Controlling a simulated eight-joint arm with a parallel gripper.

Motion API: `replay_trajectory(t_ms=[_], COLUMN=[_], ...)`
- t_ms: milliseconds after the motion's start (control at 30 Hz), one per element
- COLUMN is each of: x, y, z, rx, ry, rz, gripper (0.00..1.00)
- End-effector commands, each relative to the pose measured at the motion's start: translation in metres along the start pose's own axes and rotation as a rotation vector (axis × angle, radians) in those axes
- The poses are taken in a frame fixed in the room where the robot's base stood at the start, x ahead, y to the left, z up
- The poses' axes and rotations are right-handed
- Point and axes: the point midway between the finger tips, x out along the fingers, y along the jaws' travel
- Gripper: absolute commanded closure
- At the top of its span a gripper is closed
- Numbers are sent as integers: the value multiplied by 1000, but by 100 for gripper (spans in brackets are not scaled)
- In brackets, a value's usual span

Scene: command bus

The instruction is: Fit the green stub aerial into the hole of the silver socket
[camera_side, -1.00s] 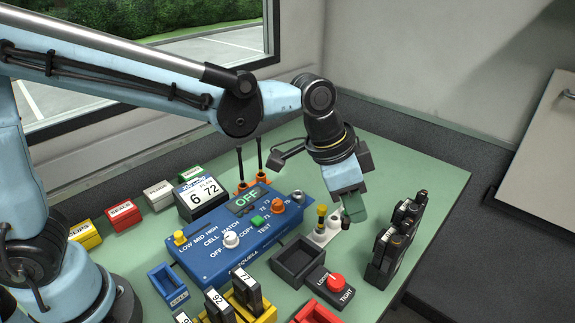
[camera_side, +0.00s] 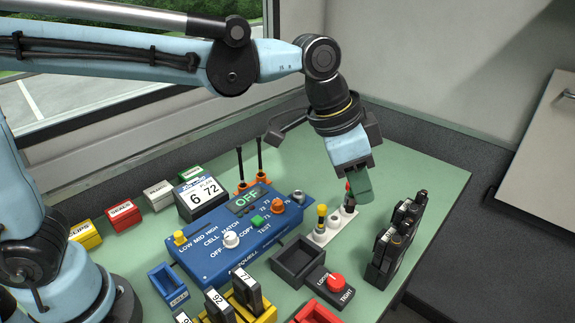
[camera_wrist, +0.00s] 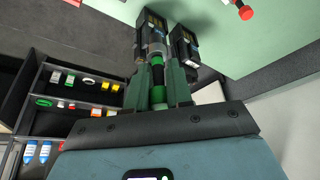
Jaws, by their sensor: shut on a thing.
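My gripper (camera_side: 359,187) is raised above the right end of the white aerial block, its fingers shut. In the wrist view, my gripper (camera_wrist: 158,92) is shut on the green stub aerial (camera_wrist: 158,100), a dark stub with green bands. In the side view the fingers hide most of it. A silver socket (camera_side: 298,196) sits at the far right corner of the blue tester, left of my gripper and clear of it.
The white block (camera_side: 322,239) holds a yellow-topped aerial (camera_side: 321,216) and a red-topped one (camera_side: 348,187). The blue tester (camera_side: 228,245) has several knobs. Black radios (camera_side: 396,240) stand at right, a grey tray (camera_side: 297,262) in front. Two tall black aerials (camera_side: 259,155) stand behind the tester.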

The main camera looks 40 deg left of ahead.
Motion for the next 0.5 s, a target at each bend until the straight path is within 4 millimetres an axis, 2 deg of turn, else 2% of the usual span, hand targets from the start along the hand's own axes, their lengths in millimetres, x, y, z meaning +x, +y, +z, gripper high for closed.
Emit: replay_trajectory(t_ms=[67,267,500], x=[-8,-9,-17], y=[-4,-50,-121], z=[-2,4,22], rx=[-9,-116,-284], ry=[0,0,1], rz=[-4,-48,-118], gripper=[100,100,100])
